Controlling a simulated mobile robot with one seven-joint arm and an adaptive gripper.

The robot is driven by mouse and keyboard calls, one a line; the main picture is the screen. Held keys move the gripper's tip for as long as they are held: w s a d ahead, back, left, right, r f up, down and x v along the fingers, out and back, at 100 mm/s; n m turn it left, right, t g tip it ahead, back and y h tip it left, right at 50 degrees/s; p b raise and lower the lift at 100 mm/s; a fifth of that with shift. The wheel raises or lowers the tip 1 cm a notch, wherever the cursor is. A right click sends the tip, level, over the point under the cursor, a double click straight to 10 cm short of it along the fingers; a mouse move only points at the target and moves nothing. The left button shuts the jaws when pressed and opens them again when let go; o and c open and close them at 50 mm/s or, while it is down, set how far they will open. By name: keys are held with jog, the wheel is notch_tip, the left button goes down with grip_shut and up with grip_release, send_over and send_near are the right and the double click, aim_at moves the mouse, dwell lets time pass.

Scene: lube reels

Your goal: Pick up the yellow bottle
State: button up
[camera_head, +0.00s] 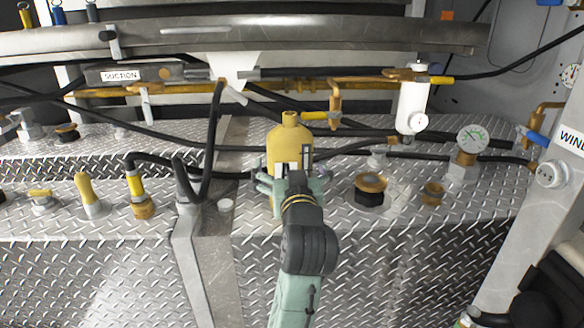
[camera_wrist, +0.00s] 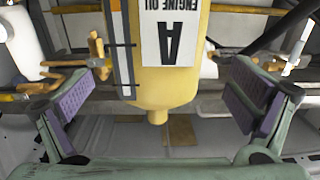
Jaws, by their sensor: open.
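The yellow bottle (camera_head: 290,139) stands upright on the diamond-plate deck, in the middle of the head view. It also shows upside down and close in the wrist view (camera_wrist: 183,85), with a white label reading "ENGINE OIL" and a large "A". My gripper (camera_wrist: 160,105) is open, with one purple-padded finger at each side of the bottle's narrow end in that picture. Gaps show between both pads and the bottle. In the head view my gripper (camera_head: 285,182) is right in front of the bottle and hides its lower part.
Brass and black fittings (camera_head: 370,188) stand right of the bottle. Bare plate (camera_head: 130,275) lies in front.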

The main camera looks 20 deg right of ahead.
aim_at(290, 152)
jog(key=shift+d+r+p+x, duration=0.1)
jog(key=shift+p+x, duration=0.4)
jog(key=shift+x, duration=1)
jog(key=shift+d+r+p+x, duration=0.1)
jog(key=shift+p+x, duration=0.35)
jog(key=shift+x, duration=1.1)
jog(key=shift+c, duration=0.4)
jog(key=shift+s, duration=0.1)
jog(key=c, duration=1.4)
jog(key=shift+r, duration=0.2)
jog(key=shift+c, duration=0.2)
